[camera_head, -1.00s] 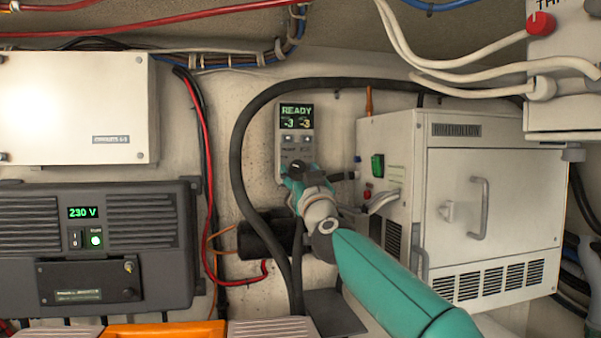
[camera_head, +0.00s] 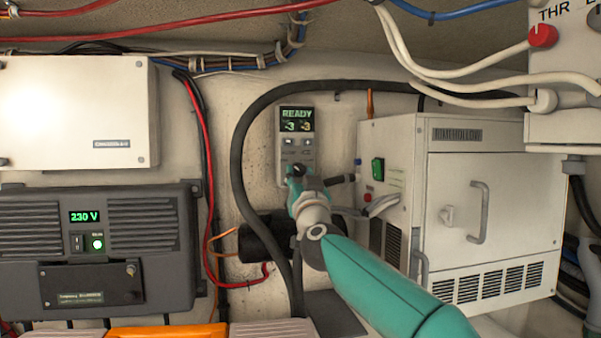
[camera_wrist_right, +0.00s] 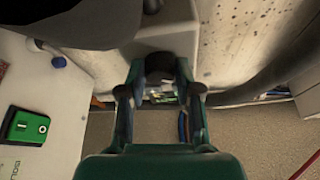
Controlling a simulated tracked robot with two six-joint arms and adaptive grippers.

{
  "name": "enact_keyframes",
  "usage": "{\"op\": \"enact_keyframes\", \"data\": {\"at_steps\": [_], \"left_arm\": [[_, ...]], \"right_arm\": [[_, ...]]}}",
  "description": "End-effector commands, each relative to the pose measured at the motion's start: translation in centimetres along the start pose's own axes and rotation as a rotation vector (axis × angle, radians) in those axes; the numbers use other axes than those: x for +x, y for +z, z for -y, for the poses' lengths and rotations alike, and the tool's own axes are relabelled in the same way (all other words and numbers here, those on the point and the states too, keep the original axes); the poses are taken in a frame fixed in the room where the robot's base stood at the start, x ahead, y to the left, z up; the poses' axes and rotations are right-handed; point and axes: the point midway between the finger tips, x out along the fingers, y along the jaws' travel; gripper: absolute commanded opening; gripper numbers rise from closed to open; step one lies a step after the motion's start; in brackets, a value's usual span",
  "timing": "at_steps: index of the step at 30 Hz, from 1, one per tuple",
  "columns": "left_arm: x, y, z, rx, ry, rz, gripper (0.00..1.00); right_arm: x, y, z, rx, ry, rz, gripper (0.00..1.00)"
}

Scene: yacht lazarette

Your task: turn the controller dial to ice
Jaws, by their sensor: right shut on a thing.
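The controller (camera_head: 296,150) is a slim grey panel on the back wall. Its screen (camera_head: 296,120) reads READY in green, with -3 at left and -3 in amber at right. The dark dial (camera_head: 299,171) is at its lower end, mostly covered by my right gripper (camera_head: 298,178). In the right wrist view the gripper (camera_wrist_right: 160,83) has a finger on each side of the dark round dial (camera_wrist_right: 160,63) and is shut on it. The dial's pointer and labels cannot be read. My left gripper is out of view.
A white unit (camera_head: 490,205) with a green switch (camera_head: 377,170) stands close to the right of the controller. A thick black hose (camera_head: 238,150) loops around the controller. A dark inverter (camera_head: 95,245) hangs at the left, with red and black cables beside it.

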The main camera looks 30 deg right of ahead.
Motion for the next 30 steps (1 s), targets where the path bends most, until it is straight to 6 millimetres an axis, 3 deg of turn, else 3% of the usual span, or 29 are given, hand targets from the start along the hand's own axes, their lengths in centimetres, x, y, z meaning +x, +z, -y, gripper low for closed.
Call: {"op": "enact_keyframes", "data": {"at_steps": [15, 30], "left_arm": [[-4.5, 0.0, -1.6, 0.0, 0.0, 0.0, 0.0], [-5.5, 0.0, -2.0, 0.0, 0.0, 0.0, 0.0]], "right_arm": [[0.2, -0.5, 0.6, 0.441, 0.182, 0.001, 0.0], [0.2, -0.4, 0.7, 0.882, 0.366, -0.002, 0.0]]}}
